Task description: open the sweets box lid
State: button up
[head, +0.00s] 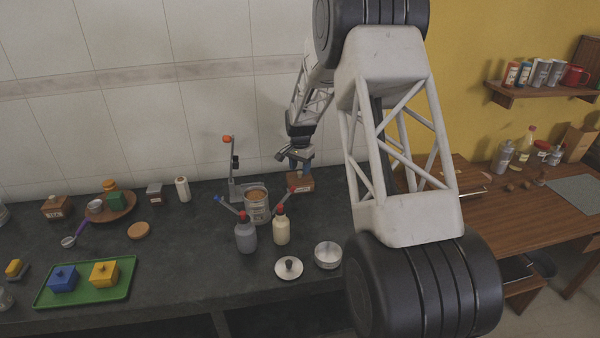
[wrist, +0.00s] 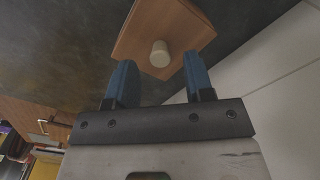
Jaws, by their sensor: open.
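A small brown wooden box with a pale label (head: 301,183) stands on the dark counter near the back wall, straight under my gripper. I take it as the sweets box; its label is too small to read. In the wrist view its flat wooden lid (wrist: 190,28) looks shut, with a pale round knob (wrist: 159,54) on top. My gripper (head: 300,163) is open, its blue fingers pointing down above the lid. In the wrist view the fingertips (wrist: 159,66) lie on either side of the knob, with gaps at both sides. I cannot tell the exact height left above the lid.
A lever press with a jar (head: 257,206) and two bottles, grey (head: 245,234) and cream (head: 281,227), stand left and in front of the box. A similar wooden box (head: 56,208) stands far left.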

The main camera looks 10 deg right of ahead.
aim_at(300, 175)
jog(key=shift+f, duration=1.15)
grip_shut()
